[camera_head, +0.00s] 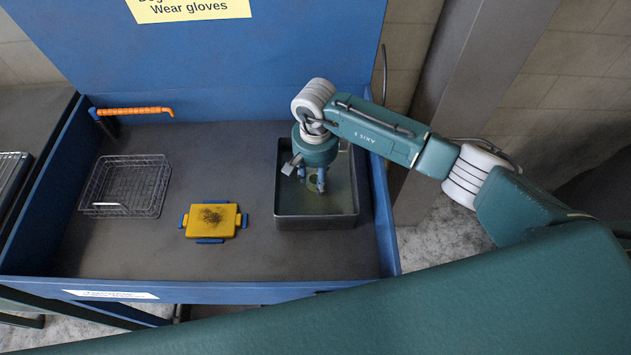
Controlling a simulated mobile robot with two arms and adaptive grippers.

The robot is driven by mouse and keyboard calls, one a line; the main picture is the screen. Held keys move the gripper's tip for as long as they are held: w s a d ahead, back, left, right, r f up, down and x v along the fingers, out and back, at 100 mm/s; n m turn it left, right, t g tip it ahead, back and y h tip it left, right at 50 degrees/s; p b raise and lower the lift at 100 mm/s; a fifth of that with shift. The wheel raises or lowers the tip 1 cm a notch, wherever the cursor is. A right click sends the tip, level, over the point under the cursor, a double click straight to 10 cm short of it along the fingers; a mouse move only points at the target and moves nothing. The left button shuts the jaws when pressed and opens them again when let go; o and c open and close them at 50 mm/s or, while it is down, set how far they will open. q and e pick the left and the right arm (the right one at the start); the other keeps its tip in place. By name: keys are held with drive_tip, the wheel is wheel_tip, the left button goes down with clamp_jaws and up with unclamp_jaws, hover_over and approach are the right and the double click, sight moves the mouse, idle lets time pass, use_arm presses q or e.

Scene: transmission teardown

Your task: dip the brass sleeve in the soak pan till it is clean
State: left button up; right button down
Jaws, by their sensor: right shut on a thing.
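The soak pan (316,222) is a dark rectangular tray at the right of the blue wash bench, with greenish liquid in it. My right gripper (316,187) points down inside the pan's outline, with its blue fingers low over the liquid. It is shut on a small, dull olive-coloured thing that appears to be the brass sleeve, mostly hidden by the fingers and blending with the liquid. I cannot tell how deep the sleeve sits or how clean it is. My left gripper is not in view.
A yellow block with blue tabs and a dark smudge (212,220) lies left of the pan. An empty wire basket (125,187) stands farther left. The raised blue lid (230,50) stands behind. The bench front is clear.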

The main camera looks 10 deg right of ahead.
sight(315, 179)
drive_tip(key=shift+r+p, duration=2.2)
drive_tip(key=shift+r, duration=3.1)
drive_tip(key=shift+r+p, duration=0.65)
drive_tip(key=shift+r, duration=1.3)
